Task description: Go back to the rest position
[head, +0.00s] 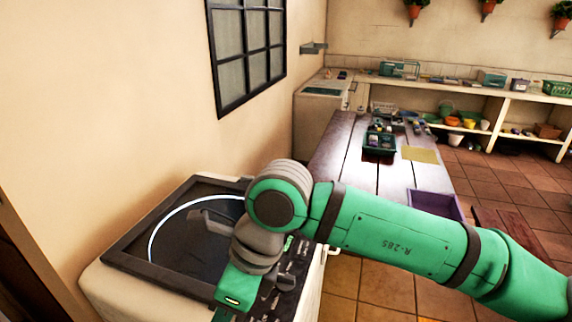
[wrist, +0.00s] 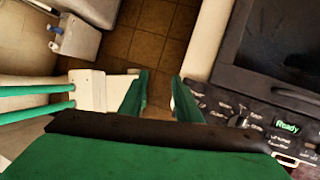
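My gripper (wrist: 160,88) is open in the wrist view, with its two green fingers apart and brown floor tiles showing between them. Nothing is held. In the head view my green arm reaches in from the right and bends down at the front edge of a white machine; the fingertips cannot be made out there. The machine (head: 103,290) has a dark framed top (head: 128,256) with a lit ring. Its control panel (head: 296,262), partly hidden by my arm, also shows in the wrist view (wrist: 240,108), right of the fingers, with a green "Ready" display.
A wooden table (head: 345,152) stands beyond my arm, with a green crate (head: 380,141), a yellow sheet (head: 420,155) and a purple tray (head: 434,205). A shelf counter (head: 490,96) lines the back wall. Tiled floor (head: 505,178) lies open at the right. A barred window (head: 247,55) is on the left wall.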

